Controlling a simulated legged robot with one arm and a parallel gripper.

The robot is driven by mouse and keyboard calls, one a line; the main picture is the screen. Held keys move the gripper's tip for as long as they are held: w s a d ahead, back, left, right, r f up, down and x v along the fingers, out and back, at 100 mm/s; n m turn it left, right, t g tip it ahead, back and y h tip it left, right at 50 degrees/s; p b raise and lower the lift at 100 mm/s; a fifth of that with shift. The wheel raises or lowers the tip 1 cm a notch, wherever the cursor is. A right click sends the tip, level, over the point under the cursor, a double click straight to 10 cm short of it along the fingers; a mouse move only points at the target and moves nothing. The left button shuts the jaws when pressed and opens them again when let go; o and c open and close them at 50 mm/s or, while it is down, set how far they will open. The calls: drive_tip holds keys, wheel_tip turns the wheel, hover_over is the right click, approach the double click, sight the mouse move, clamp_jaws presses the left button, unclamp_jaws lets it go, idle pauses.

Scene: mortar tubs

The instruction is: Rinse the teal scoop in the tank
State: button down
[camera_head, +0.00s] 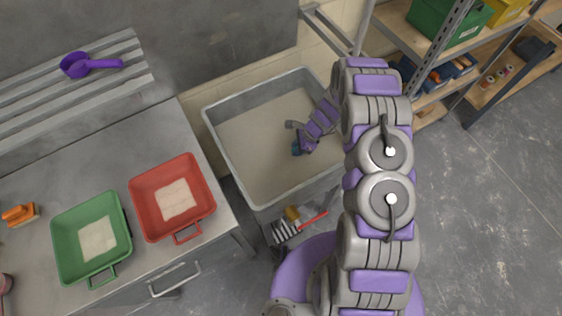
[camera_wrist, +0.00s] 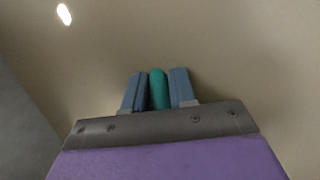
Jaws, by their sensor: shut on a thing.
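The tank (camera_head: 262,197) is a grey, open tub to the right of the workbench, with a beige interior. My gripper (camera_head: 297,149) is inside the outline of the tank in the head view, reaching in from the right. In the wrist view my gripper (camera_wrist: 159,90) has its two blue-grey fingers closed on a teal handle, which I take as the teal scoop (camera_wrist: 158,88). The scoop's bowl is hidden, and in the head view the scoop cannot be told apart from the fingers. I cannot tell how deep it is in the tank.
A red tub (camera_head: 143,204) and a green tub (camera_head: 62,249), each with pale material, stand on the workbench. A purple scoop (camera_head: 76,66) lies on a slatted rack (camera_head: 120,91). An orange-handled tool (camera_head: 19,214) lies at left. Shelving with bins (camera_head: 440,22) stands at upper right.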

wheel_tip(320, 180, up, 26)
drive_tip(key=p, duration=1.3)
drive_tip(key=shift+r, duration=0.2)
idle(1.2)
drive_tip(key=shift+p, duration=0.3)
idle(1.7)
wheel_tip(320, 180, up, 4)
drive_tip(key=shift+p, duration=1.15)
drive_tip(key=shift+f, duration=0.1)
